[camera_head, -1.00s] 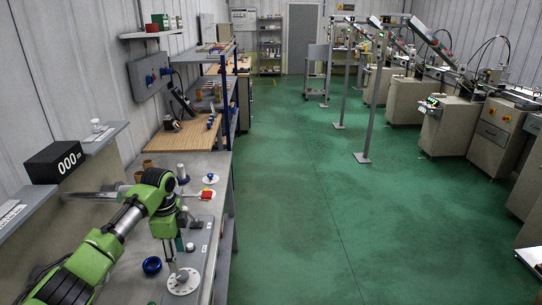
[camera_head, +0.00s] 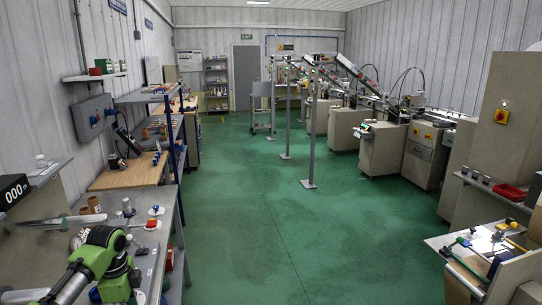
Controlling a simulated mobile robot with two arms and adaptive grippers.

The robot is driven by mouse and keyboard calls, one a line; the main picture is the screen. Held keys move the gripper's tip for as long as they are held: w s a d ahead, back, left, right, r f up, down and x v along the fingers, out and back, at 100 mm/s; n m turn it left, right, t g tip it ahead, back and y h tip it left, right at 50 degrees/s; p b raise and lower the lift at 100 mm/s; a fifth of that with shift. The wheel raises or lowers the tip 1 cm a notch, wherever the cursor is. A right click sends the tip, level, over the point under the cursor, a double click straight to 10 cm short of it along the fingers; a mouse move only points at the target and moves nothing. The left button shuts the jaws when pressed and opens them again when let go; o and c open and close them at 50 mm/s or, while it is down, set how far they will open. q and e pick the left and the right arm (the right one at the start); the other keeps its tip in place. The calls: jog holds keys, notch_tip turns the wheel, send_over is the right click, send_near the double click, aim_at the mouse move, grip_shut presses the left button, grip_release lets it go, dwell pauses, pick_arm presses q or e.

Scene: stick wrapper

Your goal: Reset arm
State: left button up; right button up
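My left arm (camera_head: 98,260), green with dark joints, comes in from the lower left over the near end of the workbench. Its wrist bends down at the bottom edge of the head view. The fingers of my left gripper do not show, so its opening is hidden. My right arm and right gripper are not in view.
A grey workbench (camera_head: 160,235) along the left holds small fittings and brown cylinders (camera_head: 93,205). A black box reading 000 (camera_head: 13,190) sits at the left edge. Green floor (camera_head: 250,230) is open in the middle. Machines (camera_head: 382,148) and a work table (camera_head: 440,243) stand right.

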pick_arm(q)
jog(key=s+d+f+n+t+h, duration=0.1)
jog(key=s+d+f+n, duration=0.3)
jog(key=s+d+f, duration=1.1)
jog(key=s+d+r+n+t, duration=0.1)
jog(key=s+r+n, duration=0.35)
jog(key=s, duration=0.45)
jog(key=s+r+n+t, duration=0.1)
jog(key=s+r+n, duration=0.35)
jog(key=s, duration=0.35)
notch_tip(320, 180, down, 31)
jog(key=s+g+b, duration=0.1)
jog(key=s+b, duration=0.1)
jog(key=b, duration=0.2)
jog(key=s+a+f+b, duration=0.1)
jog(key=s+f+b, duration=0.1)
jog(key=s+f, duration=0.6)
jog(key=s+a+f+g+b, duration=0.1)
jog(key=s+f+b, duration=0.1)
jog(key=s+f, duration=0.7)
notch_tip(320, 180, down, 4)
jog(key=shift+a+r+y, duration=0.15)
jog(key=shift+a+y, duration=0.15)
jog(key=shift+y, duration=0.1)
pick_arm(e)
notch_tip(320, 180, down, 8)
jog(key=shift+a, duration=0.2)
